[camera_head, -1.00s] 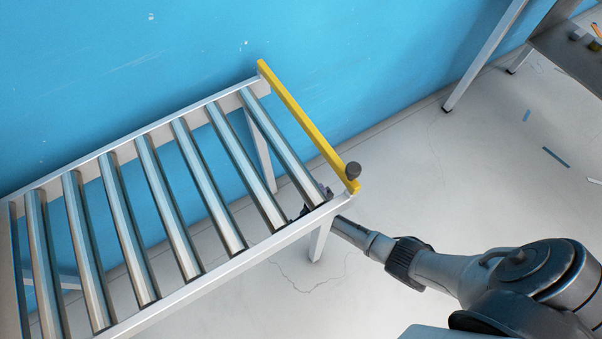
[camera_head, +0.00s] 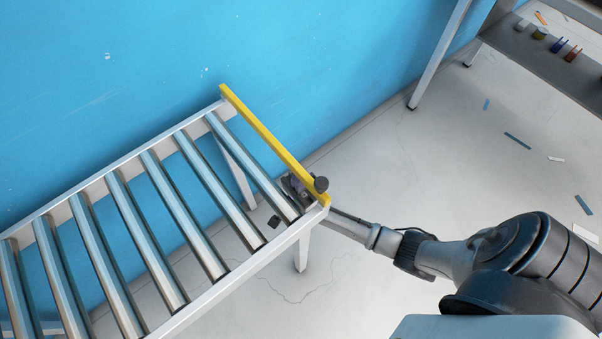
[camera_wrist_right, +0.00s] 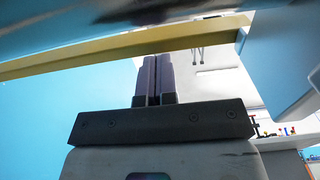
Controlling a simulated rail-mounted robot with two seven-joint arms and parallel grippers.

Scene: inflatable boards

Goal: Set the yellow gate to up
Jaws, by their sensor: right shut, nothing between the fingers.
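The yellow gate (camera_head: 270,139) is a straight bar across the right end of the roller conveyor (camera_head: 165,238). My right gripper (camera_head: 290,188) is below the bar near the knob, partly hidden by the bar and conveyor frame. In the wrist view, its two fingers (camera_wrist_right: 153,78) are shut and empty, pointing up towards the underside of the yellow gate (camera_wrist_right: 75,62). I cannot tell whether they touch it. My left gripper is not in view.
A blue wall (camera_head: 120,60) runs behind the conveyor. A conveyor leg (camera_head: 301,252) stands close to my right arm. A grey shelf (camera_head: 545,55) with small items is at the upper right. The floor between is mostly clear, with small scraps.

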